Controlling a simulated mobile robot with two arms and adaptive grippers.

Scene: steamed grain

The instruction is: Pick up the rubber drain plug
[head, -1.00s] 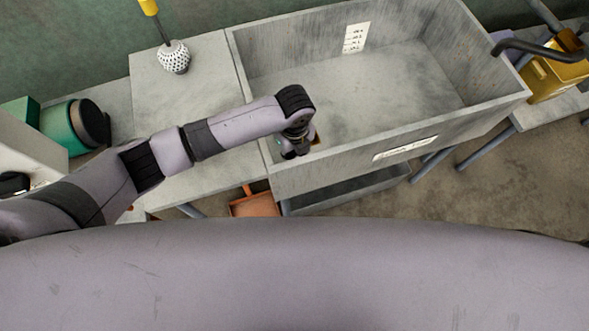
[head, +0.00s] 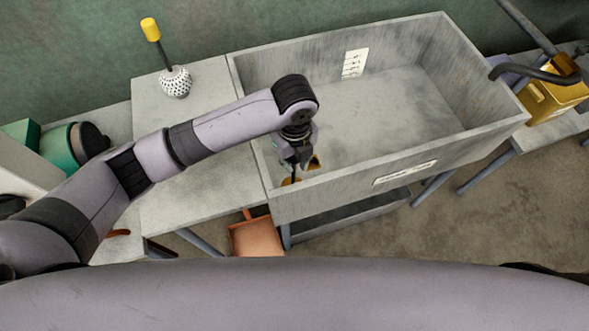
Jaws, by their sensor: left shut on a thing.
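My left gripper (head: 294,165) hangs over the near left corner of the grey basin (head: 350,180), fingers down. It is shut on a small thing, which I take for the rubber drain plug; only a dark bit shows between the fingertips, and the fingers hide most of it. Small gold-orange patches show on both sides of the fingertips; I cannot tell whether they belong to the plug, the drain or the gripper. My right gripper is not in view.
The basin has raised walls and its floor is otherwise bare. A white dotted holder (head: 175,82) with a yellow-handled brush (head: 151,30) stands on the left counter (head: 200,120). A gold box (head: 553,98) is at right. An orange bin (head: 256,237) sits below.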

